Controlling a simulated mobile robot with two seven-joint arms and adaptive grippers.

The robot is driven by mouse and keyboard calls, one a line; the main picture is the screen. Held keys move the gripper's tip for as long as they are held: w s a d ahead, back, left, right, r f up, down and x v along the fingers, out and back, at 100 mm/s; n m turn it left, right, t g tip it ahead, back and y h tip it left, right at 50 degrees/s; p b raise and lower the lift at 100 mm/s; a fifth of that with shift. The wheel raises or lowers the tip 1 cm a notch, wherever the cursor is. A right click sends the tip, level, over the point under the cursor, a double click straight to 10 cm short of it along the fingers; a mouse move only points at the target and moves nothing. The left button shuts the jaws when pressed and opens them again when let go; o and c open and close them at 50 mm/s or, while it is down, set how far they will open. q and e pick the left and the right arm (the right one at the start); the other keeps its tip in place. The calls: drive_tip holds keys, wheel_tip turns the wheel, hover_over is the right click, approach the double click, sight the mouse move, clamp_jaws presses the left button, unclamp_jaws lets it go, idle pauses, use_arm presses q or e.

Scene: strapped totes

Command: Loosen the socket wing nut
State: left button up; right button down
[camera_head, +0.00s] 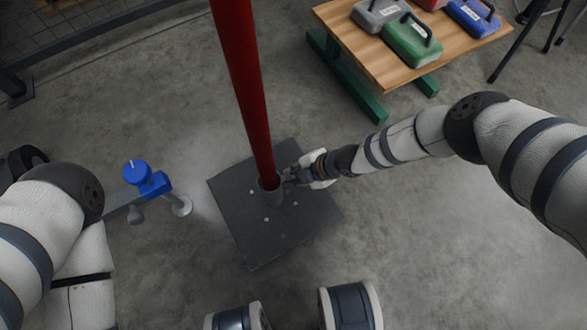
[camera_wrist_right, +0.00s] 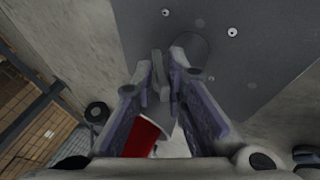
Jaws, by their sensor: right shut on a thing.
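A red pole (camera_head: 243,90) stands in a dark round socket (camera_head: 269,190) on a square dark base plate (camera_head: 285,225). My right gripper (camera_head: 288,177) is at the right side of the socket, low over the plate. In the right wrist view its fingers (camera_wrist_right: 164,68) are closed on a small grey piece, the socket wing nut (camera_wrist_right: 160,82), which the fingers partly hide.
A blue-topped fitting (camera_head: 146,180) on a grey bar with a round foot stands left of the plate. A wooden table (camera_head: 400,72) with several coloured cases stands at the upper right, near tripod legs (camera_head: 520,35). The floor around the plate is mostly clear.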

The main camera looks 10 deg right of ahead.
drive_tip(key=shift+s+t+y+p, duration=0.1)
drive_tip(key=shift+t+y+p, duration=0.3)
drive_tip(key=shift+t, duration=0.7)
drive_tip(key=c, duration=1.8)
unclamp_jaws()
drive_tip(key=shift+n, duration=0.3)
drive_tip(key=shift+o, duration=0.2)
drive_tip(key=shift+f, duration=0.1)
